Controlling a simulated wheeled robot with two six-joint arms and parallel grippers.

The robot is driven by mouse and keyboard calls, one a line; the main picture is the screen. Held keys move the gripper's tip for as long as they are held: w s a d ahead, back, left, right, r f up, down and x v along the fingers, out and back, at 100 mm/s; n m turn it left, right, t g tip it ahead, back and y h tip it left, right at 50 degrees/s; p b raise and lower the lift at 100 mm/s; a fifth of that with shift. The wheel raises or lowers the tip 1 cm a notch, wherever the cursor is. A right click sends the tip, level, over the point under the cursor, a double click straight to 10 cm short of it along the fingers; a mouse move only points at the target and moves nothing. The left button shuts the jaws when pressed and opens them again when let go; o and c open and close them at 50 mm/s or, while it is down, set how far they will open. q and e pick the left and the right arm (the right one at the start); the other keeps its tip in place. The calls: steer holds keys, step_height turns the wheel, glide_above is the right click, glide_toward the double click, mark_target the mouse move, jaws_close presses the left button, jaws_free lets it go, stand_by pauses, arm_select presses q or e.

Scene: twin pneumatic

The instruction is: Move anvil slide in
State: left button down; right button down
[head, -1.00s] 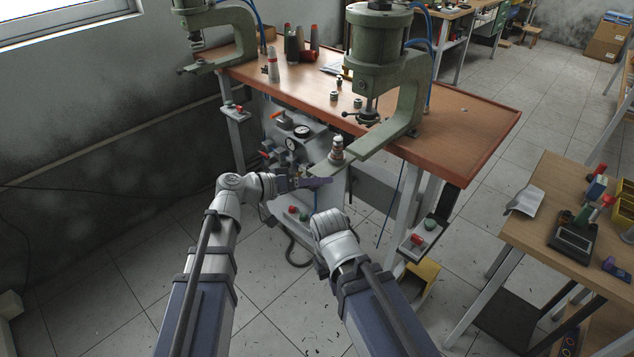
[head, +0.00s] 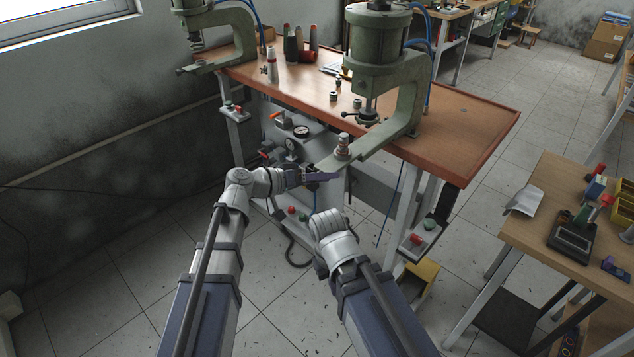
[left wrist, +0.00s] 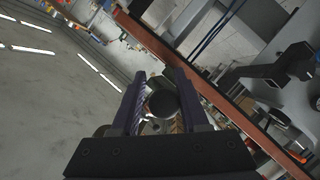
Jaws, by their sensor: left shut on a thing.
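The anvil slide (head: 343,150) is a small stacked metal post on the lower arm of the near green press (head: 385,70), under its ram. My left gripper (head: 325,176) reaches in from the left, just below and in front of the post. In the left wrist view its two purple fingers (left wrist: 160,98) are on either side of a dark round knob (left wrist: 161,103), shut on it. The head view hides this contact behind the fingers. My right arm ends in a rounded wrist in front of the bench, and its fingers do not show.
The wooden bench (head: 470,118) has a raised red edge and carries a second green press (head: 215,35) at the left. Gauges (head: 301,132) and valves are below the bench. A side table (head: 545,215) with tools stands at the right.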

mark_target(348, 159)
arm_select(q)
steer(key=w+d, duration=0.3)
steer(key=w, duration=0.1)
steer(key=w+d, duration=0.4)
steer(key=shift+f, duration=0.15)
steer(key=shift+s, duration=0.1)
steer(key=c, duration=0.8)
jaws_free()
steer(key=shift+o, duration=1)
steer(key=shift+d, duration=0.1)
